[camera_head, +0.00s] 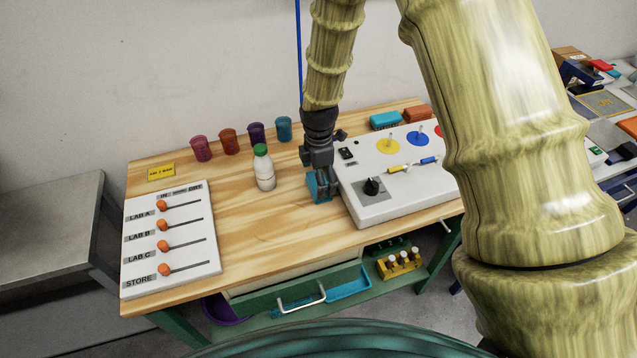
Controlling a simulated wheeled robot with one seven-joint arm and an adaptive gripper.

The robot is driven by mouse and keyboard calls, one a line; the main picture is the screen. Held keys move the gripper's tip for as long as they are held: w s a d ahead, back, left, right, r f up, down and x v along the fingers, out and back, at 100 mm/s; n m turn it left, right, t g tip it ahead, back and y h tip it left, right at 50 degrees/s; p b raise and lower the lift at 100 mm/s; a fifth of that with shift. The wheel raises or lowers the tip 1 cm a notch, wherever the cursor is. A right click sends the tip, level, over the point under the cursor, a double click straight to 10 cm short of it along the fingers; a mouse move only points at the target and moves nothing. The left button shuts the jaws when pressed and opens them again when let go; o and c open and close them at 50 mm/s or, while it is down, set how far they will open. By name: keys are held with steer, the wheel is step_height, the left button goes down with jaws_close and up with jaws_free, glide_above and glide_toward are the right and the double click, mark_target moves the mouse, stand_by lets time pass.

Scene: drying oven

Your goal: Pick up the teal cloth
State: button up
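A teal piece (312,190), which looks like the teal cloth, lies at the table's middle, just left of the white control panel. My gripper (322,186) points down right at it, and its dark fingers cover part of the teal. The fingers are too small and too overlapped with the teal to tell whether they are closed on it. I cannot tell whether the teal piece touches the table.
A white bottle (264,170) with a green cap stands left of my gripper. Several cups, including a teal cup (284,129), line the back. The white control panel (400,203) is close on the right. A slider board (190,262) lies at left. Bare wood lies in front.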

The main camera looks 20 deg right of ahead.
steer(key=shift+f, duration=1.05)
steer(key=shift+c, duration=0.4)
steer(key=c, duration=0.8)
steer(key=shift+r, duration=0.1)
steer(key=shift+r+b, duration=0.45)
steer(key=shift+r, duration=0.4)
steer(key=shift+s+a+r+b, duration=0.25)
steer(key=shift+s+r+b, duration=0.25)
steer(key=shift+r, duration=0.2)
steer(key=s+a+b, duration=0.1)
steer(key=s+a, duration=0.1)
steer(key=s, duration=0.2)
steer(key=s+a+r+b, duration=0.1)
steer(key=s+a, duration=0.2)
steer(key=s, duration=0.1)
steer(key=s+a+b, duration=0.2)
steer(key=s, duration=0.2)
steer(key=shift+s+a+r, duration=0.35)
steer(key=shift+a, duration=0.05)
